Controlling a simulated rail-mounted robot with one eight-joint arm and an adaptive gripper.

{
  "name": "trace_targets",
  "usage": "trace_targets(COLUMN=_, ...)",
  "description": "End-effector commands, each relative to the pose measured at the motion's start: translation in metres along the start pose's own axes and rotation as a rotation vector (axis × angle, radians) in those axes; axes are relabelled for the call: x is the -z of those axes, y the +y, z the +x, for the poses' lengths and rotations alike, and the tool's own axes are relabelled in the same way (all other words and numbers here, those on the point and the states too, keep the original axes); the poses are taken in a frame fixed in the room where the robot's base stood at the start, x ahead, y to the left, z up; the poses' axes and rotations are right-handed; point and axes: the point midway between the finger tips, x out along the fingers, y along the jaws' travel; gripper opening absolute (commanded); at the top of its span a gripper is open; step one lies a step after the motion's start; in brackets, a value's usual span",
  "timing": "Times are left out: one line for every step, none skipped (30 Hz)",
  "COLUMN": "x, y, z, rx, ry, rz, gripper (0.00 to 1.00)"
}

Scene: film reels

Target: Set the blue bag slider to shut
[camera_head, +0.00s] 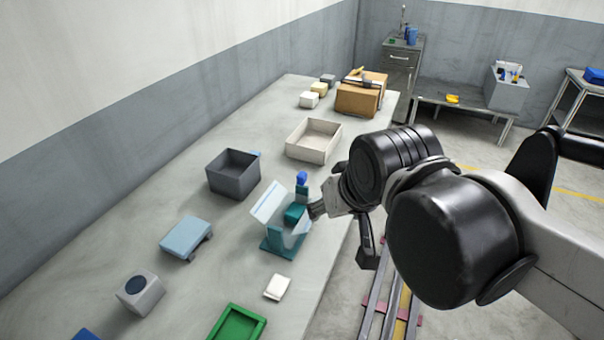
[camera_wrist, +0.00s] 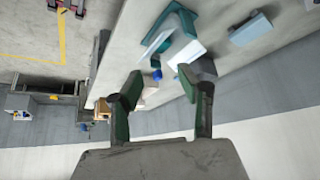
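A clear, pale bag (camera_head: 270,203) stands tilted in a teal stand (camera_head: 279,246) on the long table. A small blue slider (camera_head: 302,178) shows at the stand's upper right. In the wrist view the blue slider (camera_wrist: 157,75) appears small, between and beyond my fingertips, near the bag's pale panel (camera_wrist: 188,53) and the teal stand (camera_wrist: 157,42). My gripper (camera_wrist: 160,85) is open, with nothing between its fingers. In the head view my gripper (camera_head: 318,208) is just right of the stand, partly hidden by my own arm. I cannot tell whether it touches the stand.
A grey bin (camera_head: 233,172) and a beige tray (camera_head: 314,140) stand behind the stand. A light-blue box (camera_head: 186,239), a white block (camera_head: 277,287) and a green tray (camera_head: 237,324) are nearer. Cardboard boxes (camera_head: 358,97) sit at the far end. The table's right edge is close to the stand.

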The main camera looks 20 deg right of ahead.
Motion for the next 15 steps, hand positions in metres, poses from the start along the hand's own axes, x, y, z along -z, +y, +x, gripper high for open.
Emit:
trace_targets(x=0.012, y=0.000, z=-0.002, rx=-0.002, ry=-0.017, rz=0.020, gripper=0.36)
trace_targets(x=0.019, y=0.001, z=-0.002, rx=-0.004, ry=-0.030, rz=0.036, gripper=0.36)
trace_targets(x=0.027, y=0.001, z=-0.002, rx=-0.006, ry=-0.048, rz=0.058, gripper=0.36)
trace_targets(x=0.034, y=0.001, z=-0.002, rx=-0.008, ry=-0.063, rz=0.076, gripper=0.36)
trace_targets(x=0.041, y=0.002, z=-0.001, rx=-0.011, ry=-0.077, rz=0.093, gripper=0.36)
trace_targets(x=0.049, y=0.002, z=0.000, rx=-0.014, ry=-0.096, rz=0.116, gripper=0.36)
trace_targets(x=0.056, y=0.003, z=0.001, rx=-0.017, ry=-0.110, rz=0.133, gripper=0.36)
trace_targets(x=0.062, y=0.003, z=0.002, rx=-0.020, ry=-0.124, rz=0.151, gripper=0.36)
trace_targets(x=0.071, y=0.004, z=0.004, rx=-0.025, ry=-0.143, rz=0.174, gripper=0.36)
trace_targets(x=0.077, y=0.004, z=0.006, rx=-0.028, ry=-0.157, rz=0.191, gripper=0.36)
trace_targets(x=0.083, y=0.004, z=0.008, rx=-0.032, ry=-0.171, rz=0.209, gripper=0.36)
trace_targets(x=0.091, y=0.005, z=0.010, rx=-0.037, ry=-0.190, rz=0.231, gripper=0.36)
trace_targets(x=0.098, y=0.006, z=0.013, rx=-0.042, ry=-0.203, rz=0.249, gripper=0.36)
trace_targets(x=0.104, y=0.006, z=0.015, rx=-0.046, ry=-0.217, rz=0.266, gripper=0.36)
trace_targets(x=0.112, y=0.007, z=0.019, rx=-0.053, ry=-0.235, rz=0.289, gripper=0.36)
